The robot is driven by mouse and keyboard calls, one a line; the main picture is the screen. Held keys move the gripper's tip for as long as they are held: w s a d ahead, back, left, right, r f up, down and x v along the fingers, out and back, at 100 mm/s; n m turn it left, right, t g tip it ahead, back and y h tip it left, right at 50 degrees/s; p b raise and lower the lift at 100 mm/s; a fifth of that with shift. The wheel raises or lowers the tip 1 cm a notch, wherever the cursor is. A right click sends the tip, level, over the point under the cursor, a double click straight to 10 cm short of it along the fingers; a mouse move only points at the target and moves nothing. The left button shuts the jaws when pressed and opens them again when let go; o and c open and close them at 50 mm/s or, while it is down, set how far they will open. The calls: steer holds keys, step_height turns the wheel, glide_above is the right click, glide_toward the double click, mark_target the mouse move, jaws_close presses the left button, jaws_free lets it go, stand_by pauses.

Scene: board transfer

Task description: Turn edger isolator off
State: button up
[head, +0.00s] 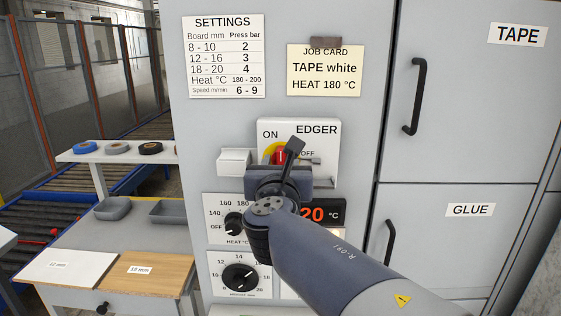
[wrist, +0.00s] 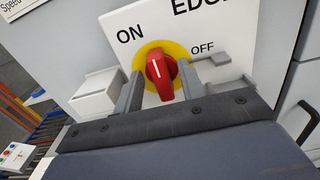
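The edger isolator is a red rotary knob (wrist: 162,75) on a yellow disc, on a white plate (wrist: 115,22) marked ON at upper left and OFF at right. Its white mark points nearly straight up in the picture, not toward OFF. In the head view the red knob (head: 280,157) is partly hidden by my arm. My gripper (wrist: 170,78) is open in front of the plate, one grey finger on each side of the knob. Gaps show between the fingers and the knob. My gripper (head: 283,165) also covers part of the switch area in the head view.
A white box (wrist: 97,94) juts out left of the knob, and a small grey bracket (wrist: 225,60) sits below OFF. The heat dial (head: 235,224) and another dial (head: 240,278) lie below. Cupboard handles (head: 415,97) stick out at right. A bench with boards (head: 150,272) stands left.

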steer(key=shift+w, duration=0.3)
steer(key=shift+c, duration=0.4)
jaws_close()
